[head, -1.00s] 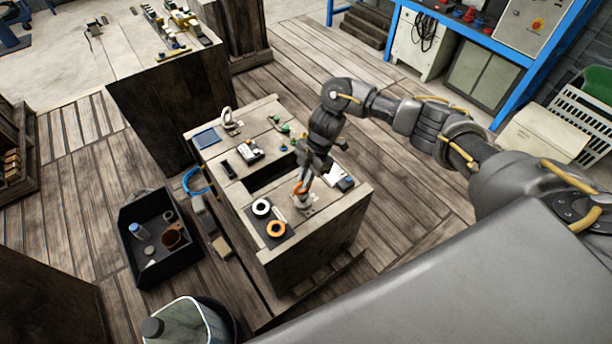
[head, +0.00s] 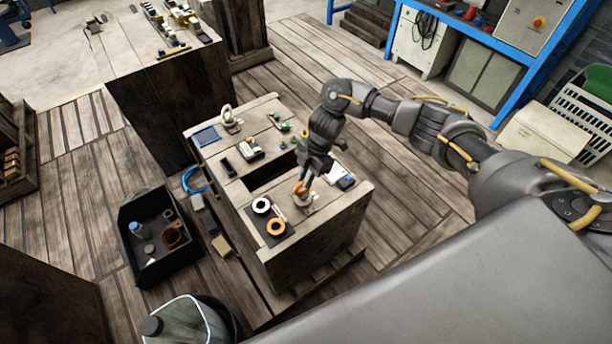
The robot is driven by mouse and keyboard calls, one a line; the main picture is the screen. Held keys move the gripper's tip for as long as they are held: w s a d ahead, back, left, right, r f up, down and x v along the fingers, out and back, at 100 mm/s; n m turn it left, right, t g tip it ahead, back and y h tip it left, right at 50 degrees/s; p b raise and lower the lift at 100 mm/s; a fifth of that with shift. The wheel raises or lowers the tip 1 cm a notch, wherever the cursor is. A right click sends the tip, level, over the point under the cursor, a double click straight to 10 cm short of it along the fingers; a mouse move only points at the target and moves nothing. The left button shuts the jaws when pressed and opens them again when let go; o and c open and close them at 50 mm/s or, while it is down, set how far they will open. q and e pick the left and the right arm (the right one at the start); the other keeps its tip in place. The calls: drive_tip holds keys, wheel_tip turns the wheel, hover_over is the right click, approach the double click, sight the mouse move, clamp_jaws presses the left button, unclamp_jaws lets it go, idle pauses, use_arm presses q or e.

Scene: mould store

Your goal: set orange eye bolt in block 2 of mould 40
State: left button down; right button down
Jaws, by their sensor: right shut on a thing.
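My right gripper (head: 304,180) points down over the near right part of the wooden bench top and is shut on the orange eye bolt (head: 299,188). The bolt is small and partly hidden by the fingers. Its lower end is at a small pale round block (head: 304,202) on the bench; I cannot tell whether it is in the block or just above it. A pale ring-shaped eye (head: 227,113) stands upright at the bench's far left corner. I cannot read any mould or block number. My left gripper is not in view.
A dark mat with a white ring (head: 261,205) and an orange ring (head: 277,227) lies left of the gripper. The bench (head: 330,215) has a dark rectangular opening (head: 272,172). A black crate (head: 150,275) stands on the floor at left.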

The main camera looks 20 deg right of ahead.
drive_tip(key=shift+f, duration=0.4)
idle(0.4)
drive_tip(key=c, duration=1.3)
unclamp_jaws()
drive_tip(key=v, duration=1)
drive_tip(key=shift+d+r, duration=0.1)
drive_tip(key=shift+r, duration=0.3)
